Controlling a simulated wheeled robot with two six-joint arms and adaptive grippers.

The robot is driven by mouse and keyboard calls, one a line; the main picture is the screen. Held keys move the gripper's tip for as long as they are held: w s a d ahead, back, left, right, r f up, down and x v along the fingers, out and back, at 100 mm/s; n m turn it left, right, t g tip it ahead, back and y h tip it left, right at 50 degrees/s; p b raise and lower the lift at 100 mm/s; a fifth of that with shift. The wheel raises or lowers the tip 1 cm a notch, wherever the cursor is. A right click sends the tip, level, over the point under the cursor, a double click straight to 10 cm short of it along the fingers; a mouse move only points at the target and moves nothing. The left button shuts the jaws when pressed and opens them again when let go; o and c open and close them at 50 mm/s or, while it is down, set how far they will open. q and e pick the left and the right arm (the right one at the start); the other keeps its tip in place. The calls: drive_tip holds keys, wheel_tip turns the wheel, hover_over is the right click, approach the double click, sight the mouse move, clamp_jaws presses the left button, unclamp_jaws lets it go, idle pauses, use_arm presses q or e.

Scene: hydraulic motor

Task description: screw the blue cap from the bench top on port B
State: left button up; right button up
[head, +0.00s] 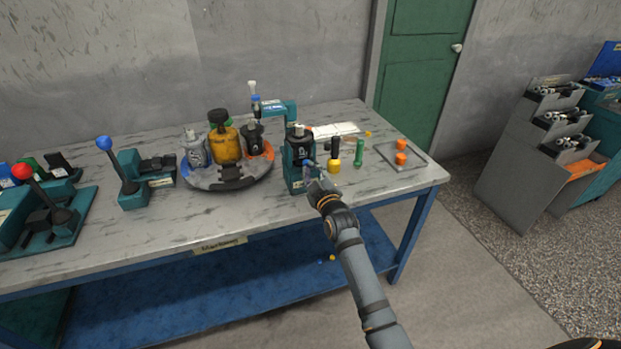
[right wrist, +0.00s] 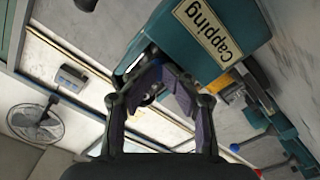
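The dark motor (head: 300,145) stands upright in the teal capping stand (head: 295,176) on the bench. The stand's "Capping" label shows in the right wrist view (right wrist: 208,32). My right gripper (head: 312,174) is at the front right of this stand, close to it. In the right wrist view its fingers (right wrist: 166,78) lean toward each other at the stand's edge, with their tips close together. A small bluish patch shows near the tips, but I cannot tell if it is the blue cap. Port B cannot be made out. My left gripper is out of view.
Right of the stand are a yellow-and-black tool (head: 334,156), a green tool (head: 360,153) and a grey plate with orange caps (head: 402,150). The bench's front edge is clear.

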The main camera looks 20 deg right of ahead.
drive_tip(key=shift+r, duration=0.1)
idle(0.4)
drive_tip(key=shift+r+p, duration=0.1)
drive_tip(key=shift+p, duration=0.3)
drive_tip(key=shift+c, duration=0.2)
drive_tip(key=shift+a, duration=0.1)
drive_tip(key=c, duration=0.5)
drive_tip(key=shift+s+r, duration=0.15)
clamp_jaws()
